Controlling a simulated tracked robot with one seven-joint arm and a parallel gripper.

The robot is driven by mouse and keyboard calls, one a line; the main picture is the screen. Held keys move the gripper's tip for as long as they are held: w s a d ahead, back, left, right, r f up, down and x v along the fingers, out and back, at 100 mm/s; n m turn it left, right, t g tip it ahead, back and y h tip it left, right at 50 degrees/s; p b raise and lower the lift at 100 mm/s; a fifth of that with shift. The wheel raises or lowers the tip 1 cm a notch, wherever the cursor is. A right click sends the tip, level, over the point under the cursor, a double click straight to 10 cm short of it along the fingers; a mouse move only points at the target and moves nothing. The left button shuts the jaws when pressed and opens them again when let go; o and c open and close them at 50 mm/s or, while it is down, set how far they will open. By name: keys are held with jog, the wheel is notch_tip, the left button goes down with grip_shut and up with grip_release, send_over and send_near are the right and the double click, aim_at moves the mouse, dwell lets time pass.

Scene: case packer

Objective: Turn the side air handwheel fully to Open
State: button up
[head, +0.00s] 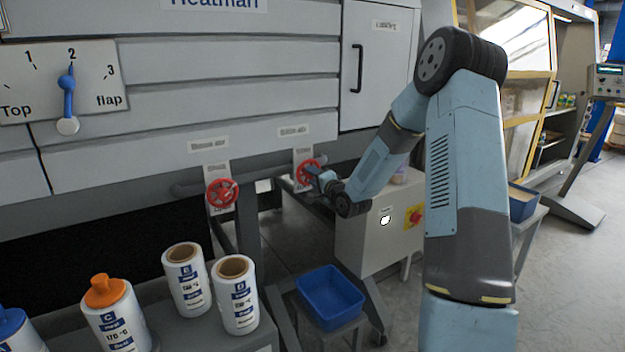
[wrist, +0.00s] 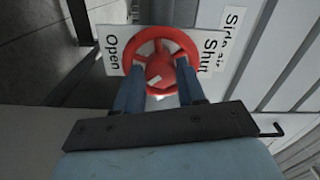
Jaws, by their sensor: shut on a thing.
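The side air handwheel is the right one of two red handwheels (head: 304,173) on the machine's front, under a small label plate. In the wrist view the red handwheel (wrist: 160,42) is face on, in front of a plate (wrist: 113,50) reading "Open" on the left and "Shut" on the right, with "Side air" beside it. My gripper (wrist: 160,84) has its two blue fingers shut on the wheel, one finger on each side of its lower part. In the head view my gripper (head: 318,176) reaches the wheel from the right and partly hides it.
A second red handwheel (head: 222,193) sits to the left on the same pipe. Below are white bottles (head: 238,295) on a grey cabinet, a blue bin (head: 330,297) and a grey box with a red button (head: 416,217). A top flap dial (head: 69,85) is at upper left.

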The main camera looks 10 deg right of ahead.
jog(key=m, duration=0.4)
jog(key=shift+s+f, duration=0.1)
jog(key=shift+f, duration=0.15)
jog(key=shift+m, duration=1.8)
jog(key=o, duration=1)
jog(key=shift+r, duration=0.1)
jog(key=shift+o, duration=0.3)
jog(key=shift+r, duration=0.1)
jog(key=shift+d, duration=0.1)
jog(key=v, duration=1.3)
jog(key=shift+s, duration=0.25)
